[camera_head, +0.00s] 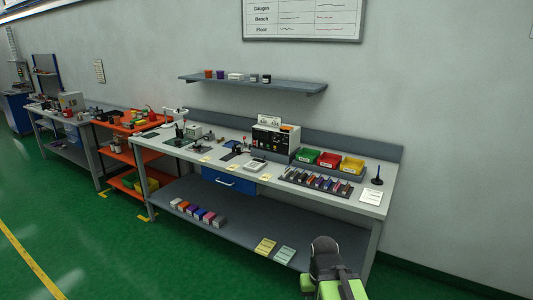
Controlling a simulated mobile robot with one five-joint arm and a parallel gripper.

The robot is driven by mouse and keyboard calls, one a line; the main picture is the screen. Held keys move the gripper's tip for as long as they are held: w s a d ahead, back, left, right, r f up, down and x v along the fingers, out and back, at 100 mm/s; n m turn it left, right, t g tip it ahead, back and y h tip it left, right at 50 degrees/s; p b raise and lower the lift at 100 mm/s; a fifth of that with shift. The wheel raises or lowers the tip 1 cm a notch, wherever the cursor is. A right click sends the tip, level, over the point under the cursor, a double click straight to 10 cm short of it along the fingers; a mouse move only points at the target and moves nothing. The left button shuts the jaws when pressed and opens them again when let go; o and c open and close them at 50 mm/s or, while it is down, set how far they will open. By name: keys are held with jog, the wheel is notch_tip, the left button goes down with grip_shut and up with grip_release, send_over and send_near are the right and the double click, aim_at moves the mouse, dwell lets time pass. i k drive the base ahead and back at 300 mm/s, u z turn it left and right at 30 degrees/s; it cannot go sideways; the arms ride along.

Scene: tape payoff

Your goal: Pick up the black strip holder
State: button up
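Small black items stand on the grey workbench top (213,147). A small black object (236,147) sits near the bench's middle, left of the instrument box. A long dark rack (288,178) with a row of several coloured pieces lies near the front edge on the right. I cannot tell from here which of them is the black strip holder. My arm, dark grey and green, shows at the bottom right, in front of the bench and apart from these items.
Red, green and yellow bins (329,160) stand at the bench's back right, beside an instrument box (274,139). A dark blue spindle stand (377,177) is at the right end. A lower shelf (240,216) holds several small boxes. Green floor is open at left.

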aim_at(304, 175)
jog(key=u, duration=0.55)
jog(key=i, duration=2.95)
jog(key=u, duration=0.2)
